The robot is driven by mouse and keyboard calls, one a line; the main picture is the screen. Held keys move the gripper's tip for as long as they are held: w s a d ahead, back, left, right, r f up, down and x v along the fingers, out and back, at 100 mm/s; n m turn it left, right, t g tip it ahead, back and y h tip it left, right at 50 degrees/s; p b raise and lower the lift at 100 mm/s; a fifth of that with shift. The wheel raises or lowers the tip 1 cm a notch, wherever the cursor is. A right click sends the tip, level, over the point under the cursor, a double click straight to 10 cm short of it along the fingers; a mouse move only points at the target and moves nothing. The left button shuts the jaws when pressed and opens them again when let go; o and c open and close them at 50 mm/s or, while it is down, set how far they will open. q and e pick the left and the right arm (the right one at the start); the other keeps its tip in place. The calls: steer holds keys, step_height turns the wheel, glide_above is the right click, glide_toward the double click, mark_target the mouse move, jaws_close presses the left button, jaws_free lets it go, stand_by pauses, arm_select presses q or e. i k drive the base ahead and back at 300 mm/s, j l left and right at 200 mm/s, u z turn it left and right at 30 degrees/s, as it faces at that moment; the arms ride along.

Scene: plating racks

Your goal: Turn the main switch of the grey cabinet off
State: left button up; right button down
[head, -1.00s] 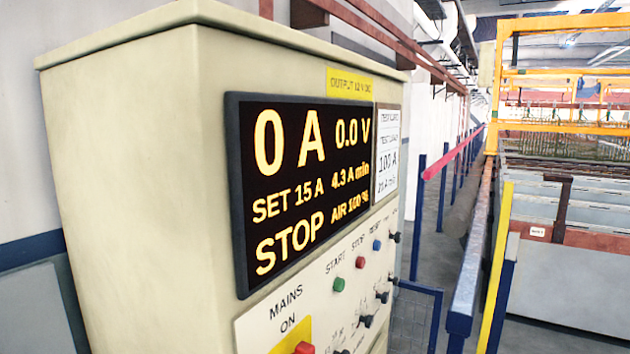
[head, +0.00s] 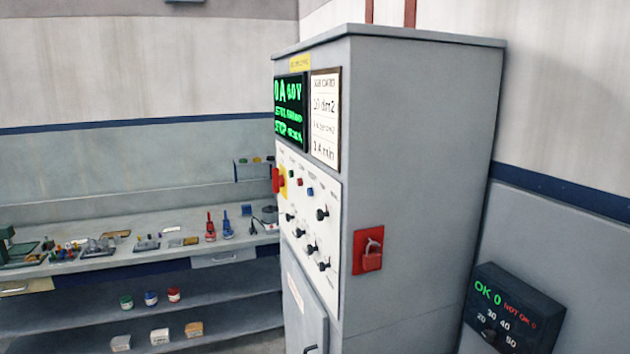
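The grey cabinet (head: 420,150) stands right of centre in the head view, seen from its front right corner. Its main switch (head: 278,181) is a red handle on a yellow plate at the left edge of the control panel, seen nearly edge-on, so its position cannot be read. The display (head: 289,112) shows green text with 0 A and what looks like STOP. A red padlock (head: 371,258) hangs on a red plate on the cabinet's side. Neither of my grippers is in view.
A long workbench (head: 130,250) with small parts and tools runs along the wall at left. A shelf (head: 210,309) below it holds small tins and boxes. A dark box with green and red lettering (head: 515,305) is at the lower right, beside the cabinet.

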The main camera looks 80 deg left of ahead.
mark_target(278, 181)
steer(key=i+l+u, duration=0.1)
steer(key=u, duration=2.95)
steer(key=i+j+u, duration=0.6)
steer(key=i, duration=0.15)
steer(key=i+j+u, duration=0.15)
steer(key=i+u, duration=0.5)
steer(key=i, duration=0.15)
steer(key=i+j+z, duration=0.1)
steer(key=i+z, duration=0.2)
steer(key=i, duration=0.25)
steer(key=i+j+z, duration=0.3)
steer(key=i, duration=0.2)
steer(key=i+j+z, duration=0.3)
steer(key=i, duration=0.2)
